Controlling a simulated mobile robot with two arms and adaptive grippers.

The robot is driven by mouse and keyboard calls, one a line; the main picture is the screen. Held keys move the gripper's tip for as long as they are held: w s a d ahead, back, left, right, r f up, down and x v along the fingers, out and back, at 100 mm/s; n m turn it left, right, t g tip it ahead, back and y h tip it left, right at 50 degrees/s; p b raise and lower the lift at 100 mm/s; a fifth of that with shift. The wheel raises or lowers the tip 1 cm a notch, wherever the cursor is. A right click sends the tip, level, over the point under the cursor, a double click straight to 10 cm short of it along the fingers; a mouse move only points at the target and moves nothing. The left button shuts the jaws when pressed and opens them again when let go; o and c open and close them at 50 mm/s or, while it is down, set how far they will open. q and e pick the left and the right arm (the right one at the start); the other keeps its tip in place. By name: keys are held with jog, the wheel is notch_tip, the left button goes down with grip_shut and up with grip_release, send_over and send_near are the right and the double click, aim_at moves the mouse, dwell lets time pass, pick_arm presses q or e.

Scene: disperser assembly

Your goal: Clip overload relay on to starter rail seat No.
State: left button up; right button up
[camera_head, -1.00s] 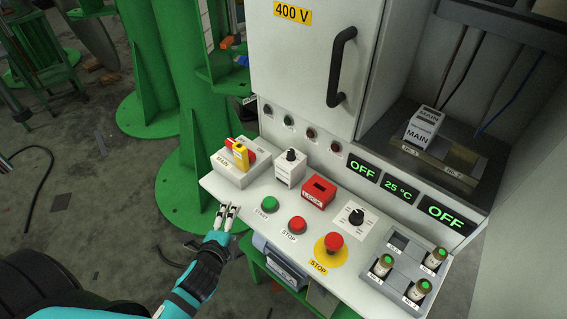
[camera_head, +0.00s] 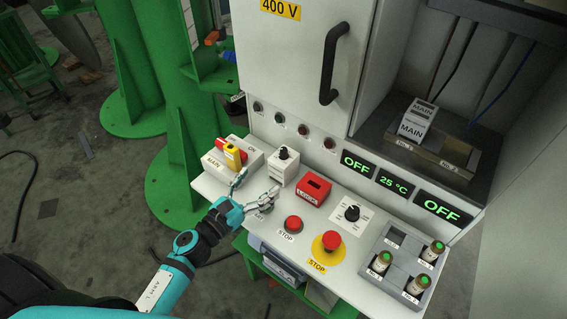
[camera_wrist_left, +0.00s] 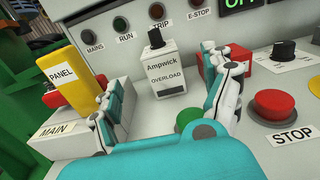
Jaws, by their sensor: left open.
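The overload relay (camera_head: 283,170) is a small white block with a black knob on top. It stands upright on the left part of the white console. In the left wrist view the relay (camera_wrist_left: 164,77) is labelled Ampwick OVERLOAD. My left gripper (camera_head: 257,186) is open and empty, just in front of the relay. In the wrist view its two fingers lie to either side of the relay's front, apart from it. The starter rail (camera_head: 440,154) is in the cabinet bay at right, with seat labels No. 1 and No. 2. A white MAIN block (camera_head: 415,124) sits at No. 1. The No. 2 seat looks bare.
A MAIN switch box with a yellow panel handle (camera_head: 232,157) stands left of the relay. A red lock box (camera_head: 313,190) stands right of it. STOP buttons, a dial and a grey fuse tray (camera_head: 384,258) lie further right. A cabinet door handle (camera_head: 334,63) juts out above.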

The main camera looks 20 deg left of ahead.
aim_at(292, 151)
pick_arm(q)
jog(key=p+x, duration=0.1)
jog(key=x, duration=1)
jog(key=shift+w, duration=0.15)
jog(key=c, duration=1.6)
